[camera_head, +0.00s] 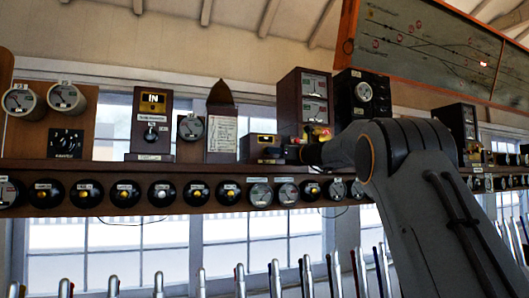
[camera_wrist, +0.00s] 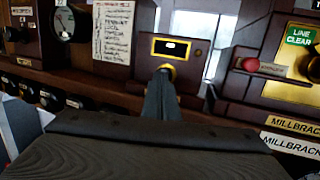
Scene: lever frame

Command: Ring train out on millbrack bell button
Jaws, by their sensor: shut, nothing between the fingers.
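A small dark wooden box with a brass-edged window (camera_wrist: 180,47) stands on the shelf, straight ahead in the wrist view; it also shows in the head view (camera_head: 262,142). A round yellow brass button (camera_wrist: 169,69) is low on its front. My gripper (camera_wrist: 164,74) is shut and empty, its tips at or just in front of that button and partly covering it. I cannot tell whether they touch. In the head view my gripper (camera_head: 292,153) is beside the box's right side. Labels reading MILLBRACK (camera_wrist: 292,125) are on the shelf front at right.
Right of the box stands a tall wooden instrument (camera_head: 302,97) with a green LINE CLEAR plate (camera_wrist: 301,34) and a red knob (camera_wrist: 250,64). A dial (camera_wrist: 64,22) and a paper list (camera_wrist: 113,30) are at left. Lever handles (camera_head: 158,283) stand in a row below.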

